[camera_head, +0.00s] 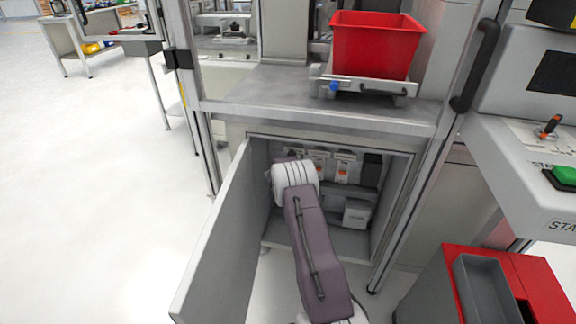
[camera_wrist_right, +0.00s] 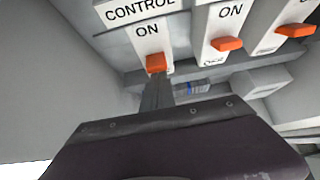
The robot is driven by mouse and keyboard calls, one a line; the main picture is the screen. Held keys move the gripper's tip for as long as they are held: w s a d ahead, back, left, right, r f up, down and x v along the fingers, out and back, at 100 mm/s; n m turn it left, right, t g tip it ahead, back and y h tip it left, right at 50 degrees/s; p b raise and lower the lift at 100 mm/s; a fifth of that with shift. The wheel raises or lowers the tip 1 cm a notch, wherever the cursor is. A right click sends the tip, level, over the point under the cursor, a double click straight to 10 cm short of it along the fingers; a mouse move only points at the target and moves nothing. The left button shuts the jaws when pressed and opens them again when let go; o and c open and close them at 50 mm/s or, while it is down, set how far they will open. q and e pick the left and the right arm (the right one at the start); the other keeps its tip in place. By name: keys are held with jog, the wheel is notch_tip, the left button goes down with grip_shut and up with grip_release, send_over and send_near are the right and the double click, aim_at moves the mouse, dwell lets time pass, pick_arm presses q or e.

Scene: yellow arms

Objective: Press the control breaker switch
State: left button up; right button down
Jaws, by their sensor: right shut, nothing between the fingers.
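The control breaker switch (camera_wrist_right: 156,62) is an orange lever on a white plate marked CONTROL and ON, left of the other breakers in the right wrist view. My right gripper (camera_wrist_right: 158,88) is shut and empty. Its dark fingertips are directly below the orange lever and look very close to it or touching; I cannot tell which. In the head view my right arm reaches into the open cabinet (camera_head: 400,175), and its wrist hides the gripper and probably the control breaker. My left gripper is in neither view.
Other breakers with orange levers (camera_wrist_right: 227,44) sit to the right of it. The cabinet door (camera_head: 222,235) stands open on the left. A white box (camera_head: 356,213) is inside, lower right. A red bin (camera_head: 372,45) stands on the ledge above, and a red container (camera_head: 535,285) is at lower right.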

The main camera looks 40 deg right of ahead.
jog(key=shift+s+r, duration=0.1)
jog(key=shift+r, duration=0.2)
jog(key=shift+d+r+p, duration=0.1)
jog(key=shift+r+p, duration=0.5)
jog(key=shift+r, duration=0.15)
